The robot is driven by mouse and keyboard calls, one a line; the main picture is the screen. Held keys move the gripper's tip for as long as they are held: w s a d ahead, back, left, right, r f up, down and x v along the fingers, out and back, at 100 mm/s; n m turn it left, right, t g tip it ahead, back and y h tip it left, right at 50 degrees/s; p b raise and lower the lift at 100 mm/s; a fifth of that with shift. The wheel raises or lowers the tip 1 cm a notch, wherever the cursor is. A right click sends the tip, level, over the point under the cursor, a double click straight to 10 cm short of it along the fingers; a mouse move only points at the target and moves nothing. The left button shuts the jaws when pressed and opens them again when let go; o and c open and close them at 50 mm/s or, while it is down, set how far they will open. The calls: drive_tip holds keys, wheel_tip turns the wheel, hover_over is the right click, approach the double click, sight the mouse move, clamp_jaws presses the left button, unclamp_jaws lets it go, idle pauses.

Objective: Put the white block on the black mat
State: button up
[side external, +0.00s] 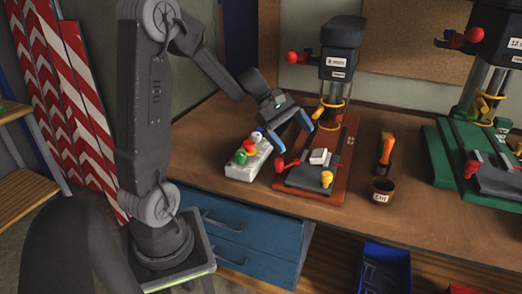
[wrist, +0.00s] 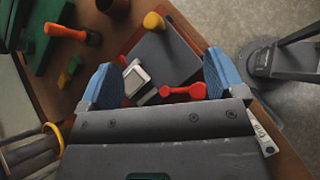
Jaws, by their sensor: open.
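A small white block (side external: 319,156) lies at the back part of a dark grey-black flat plate (side external: 303,178), the only mat-like surface I see, on a red press base. In the wrist view the white block (wrist: 136,77) is at the edge of the dark plate (wrist: 165,52); I cannot tell if it rests fully on it. My gripper (side external: 297,138) is open, with blue fingers, above and to the left of the block in the side view. In the wrist view my gripper (wrist: 160,68) has the block between its fingers' lines, nearer the left finger, with nothing held.
A red-knobbed lever (side external: 281,164) and a yellow knob (side external: 326,179) flank the plate. The press column (side external: 333,100) rises behind. A pale holder with coloured knobs (side external: 247,165) is left. An orange-handled tool (side external: 385,150) and brown cup (side external: 380,190) are right, before a green press (side external: 450,170).

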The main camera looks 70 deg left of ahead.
drive_tip(key=s+d+r+m+y, duration=0.2)
drive_tip(key=s+d+m+y, duration=0.2)
drive_tip(key=m, duration=0.5)
drive_tip(key=s+d+r+m+y, duration=0.3)
drive_tip(key=s+d+m+y, duration=0.1)
drive_tip(key=s+d+m, duration=0.4)
drive_tip(key=shift+s+d+r+m, duration=0.35)
drive_tip(key=shift+s+d, duration=0.35)
drive_tip(key=shift+s, duration=0.45)
drive_tip(key=shift+o, duration=0.4)
drive_tip(key=shift+s+m+t+y, duration=0.4)
drive_tip(key=shift+s+m+t, duration=0.1)
drive_tip(key=shift+m, duration=0.25)
drive_tip(key=shift+w, duration=0.1)
